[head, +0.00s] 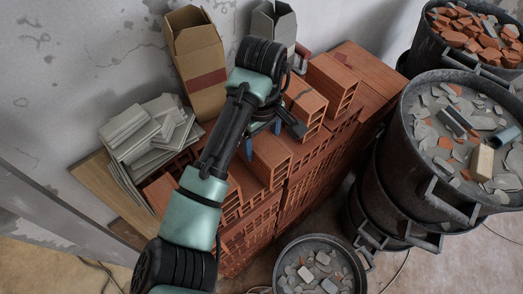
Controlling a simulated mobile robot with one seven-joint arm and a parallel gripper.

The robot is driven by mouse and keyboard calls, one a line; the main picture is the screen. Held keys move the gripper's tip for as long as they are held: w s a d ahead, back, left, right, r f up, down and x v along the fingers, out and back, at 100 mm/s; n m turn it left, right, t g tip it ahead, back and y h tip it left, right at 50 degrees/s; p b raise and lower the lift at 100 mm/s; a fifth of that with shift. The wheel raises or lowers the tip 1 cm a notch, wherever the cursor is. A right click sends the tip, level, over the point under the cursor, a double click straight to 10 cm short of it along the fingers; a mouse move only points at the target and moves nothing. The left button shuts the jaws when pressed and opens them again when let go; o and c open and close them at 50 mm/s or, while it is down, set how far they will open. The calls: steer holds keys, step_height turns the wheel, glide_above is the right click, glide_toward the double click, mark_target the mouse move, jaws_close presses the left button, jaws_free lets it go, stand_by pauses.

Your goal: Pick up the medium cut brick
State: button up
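Several cut hollow orange bricks sit on top of a brick stack. One (270,160) lies just below my gripper, one (305,100) lies to its right, and a larger one (332,76) lies further back. I cannot tell for certain which is the medium one. My gripper (263,138) hangs over the stack, with its two blue fingertips apart above the nearer brick. It looks open, and I see nothing held. My arm hides part of the bricks behind and left of it.
The brick stack (372,72) stands by the wall. Grey tiles (145,135) and a cardboard box (195,65) crowd its left and back. Rubble buckets stand right (385,190) and in front (358,262). A grey block (272,22) stands at the back.

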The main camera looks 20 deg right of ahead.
jaws_close()
steer(key=shift+r, duration=0.1)
steer(key=shift+w, duration=0.1)
